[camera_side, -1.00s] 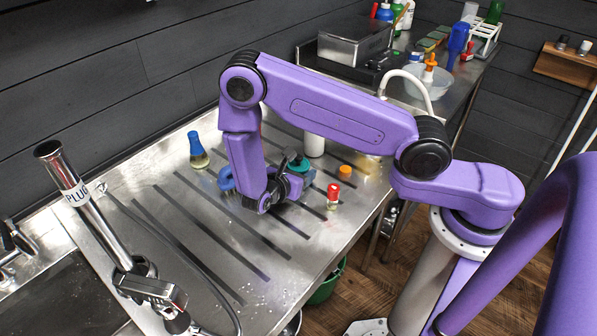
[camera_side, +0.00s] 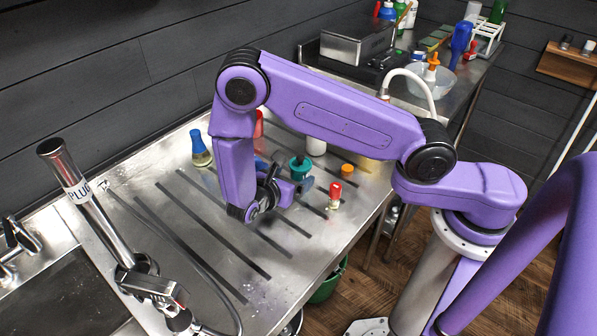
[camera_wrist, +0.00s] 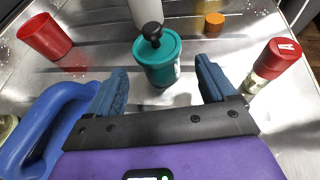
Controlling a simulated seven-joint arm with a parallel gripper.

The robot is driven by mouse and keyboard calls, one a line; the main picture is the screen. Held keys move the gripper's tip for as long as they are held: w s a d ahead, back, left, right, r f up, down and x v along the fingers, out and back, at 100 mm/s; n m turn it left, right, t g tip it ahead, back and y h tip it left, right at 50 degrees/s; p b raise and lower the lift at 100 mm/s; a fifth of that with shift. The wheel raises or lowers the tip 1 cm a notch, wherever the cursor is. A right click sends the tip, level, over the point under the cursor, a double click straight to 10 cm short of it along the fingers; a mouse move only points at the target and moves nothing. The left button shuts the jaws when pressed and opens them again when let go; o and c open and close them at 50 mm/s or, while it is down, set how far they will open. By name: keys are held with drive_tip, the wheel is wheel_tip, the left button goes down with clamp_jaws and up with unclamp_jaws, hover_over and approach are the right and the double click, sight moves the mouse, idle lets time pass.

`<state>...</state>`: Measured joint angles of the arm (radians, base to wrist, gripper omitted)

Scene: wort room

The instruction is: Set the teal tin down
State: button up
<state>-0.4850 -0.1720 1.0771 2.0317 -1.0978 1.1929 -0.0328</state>
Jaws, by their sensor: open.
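The teal tin (camera_side: 300,170), with a black knob on its lid, stands upright on the metal drainboard (camera_side: 180,225). In the wrist view the tin (camera_wrist: 157,66) is just beyond my open fingertips, roughly centred between them, with a clear strip of metal between it and the palm. My gripper (camera_wrist: 161,88) is open and empty, low over the board. In the side view my gripper (camera_side: 284,187) is to the left of and nearer than the tin, and the wrist hides part of the board behind it.
A red-capped vial (camera_wrist: 272,62) stands right of the gripper. A white cylinder (camera_side: 316,146) and orange cap (camera_side: 347,170) stand past the tin. A blue-necked flask (camera_side: 199,148) is further left.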

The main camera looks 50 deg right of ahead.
drive_tip(key=v, duration=0.6)
drive_tip(key=shift+a+r, duration=0.2)
drive_tip(key=shift+a, duration=0.05)
drive_tip(key=shift+r+y, duration=0.3)
drive_tip(key=shift+r, duration=0.15)
drive_tip(key=s+d+r+m+g+y, duration=0.1)
drive_tip(key=s+d+r+m+y, duration=0.2)
drive_tip(key=s+r+y, duration=0.3)
drive_tip(key=s+d+r+m+g+y, duration=0.1)
drive_tip(key=s+d+r+m+y, duration=0.3)
drive_tip(key=s, duration=1.2)
wheel_tip(320, 180, up, 5)
drive_tip(key=y, duration=0.3)
drive_tip(key=shift+d+f+m, duration=0.2)
drive_tip(key=shift+d+m, duration=0.1)
